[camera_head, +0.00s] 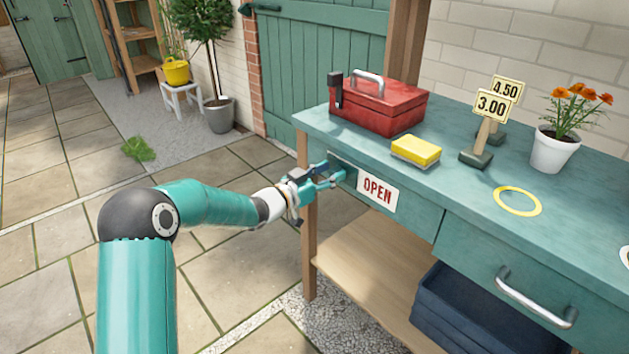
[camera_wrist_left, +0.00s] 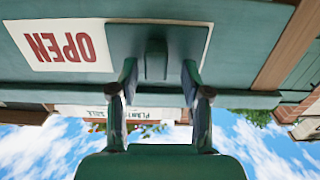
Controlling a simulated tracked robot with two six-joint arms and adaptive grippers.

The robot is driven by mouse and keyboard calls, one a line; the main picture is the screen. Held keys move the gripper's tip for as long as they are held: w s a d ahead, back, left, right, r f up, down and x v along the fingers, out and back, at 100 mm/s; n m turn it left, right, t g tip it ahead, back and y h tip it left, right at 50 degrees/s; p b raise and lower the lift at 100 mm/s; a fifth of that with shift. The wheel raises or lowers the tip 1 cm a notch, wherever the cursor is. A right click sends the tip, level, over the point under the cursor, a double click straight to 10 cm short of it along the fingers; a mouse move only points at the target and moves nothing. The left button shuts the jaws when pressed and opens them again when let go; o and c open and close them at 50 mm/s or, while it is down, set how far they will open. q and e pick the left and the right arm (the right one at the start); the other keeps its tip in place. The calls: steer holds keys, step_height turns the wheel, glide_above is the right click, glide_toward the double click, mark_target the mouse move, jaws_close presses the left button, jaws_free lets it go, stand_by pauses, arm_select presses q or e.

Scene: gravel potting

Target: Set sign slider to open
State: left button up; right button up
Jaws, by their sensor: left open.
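The sign (camera_head: 377,191) is a pale plate on the front of the teal bench, with OPEN in red letters showing. It also shows upside down in the left wrist view (camera_wrist_left: 62,46). A teal slider panel (camera_wrist_left: 185,45) covers the sign's other part, on the left in the head view, and bears a small teal knob (camera_wrist_left: 156,62). My left gripper (camera_head: 334,176) is at this covered end. In the left wrist view its open fingers (camera_wrist_left: 160,80) stand on either side of the knob, with gaps visible. My right gripper is not in view.
On the bench top stand a red toolbox (camera_head: 382,108), a yellow sponge (camera_head: 416,150), price signs (camera_head: 491,108), a yellow ring (camera_head: 517,201) and a potted orange flower (camera_head: 553,150). A drawer handle (camera_head: 535,300) juts out at the right. A dark blue crate (camera_head: 470,315) sits below.

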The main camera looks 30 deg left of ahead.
arm_select(q)
steer(key=v, duration=1.1)
steer(key=shift+s, duration=0.25)
steer(key=shift+a, duration=0.1)
